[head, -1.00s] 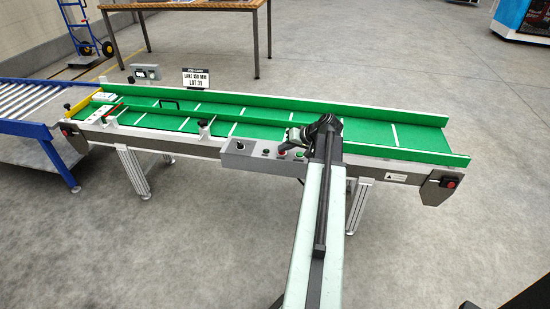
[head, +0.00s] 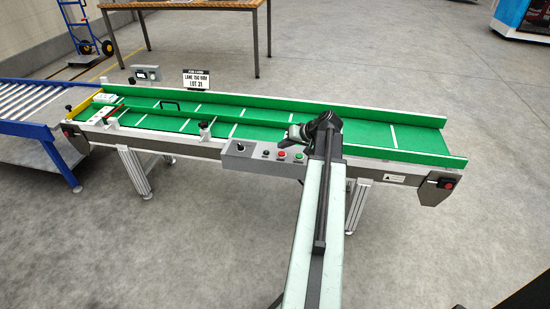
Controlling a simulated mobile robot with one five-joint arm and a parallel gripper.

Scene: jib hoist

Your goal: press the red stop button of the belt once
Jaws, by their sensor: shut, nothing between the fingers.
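The conveyor's grey control box (head: 225,153) is on the near side of the green belt (head: 330,130). It carries a red stop button (head: 281,155) between a black button (head: 265,152) and a green button (head: 298,156). All three show uncovered. My gripper (head: 293,134) is shut and empty, above and behind the red and green buttons in the picture, apart from them. My arm reaches up from the bottom and hides part of the belt frame to the right of the box.
Red end buttons sit on the belt's right end (head: 447,184) and left end (head: 66,132). A blue roller conveyor (head: 30,128) adjoins at left. A small display box (head: 147,73) and a lot sign (head: 196,79) stand behind the belt. Floor in front is clear.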

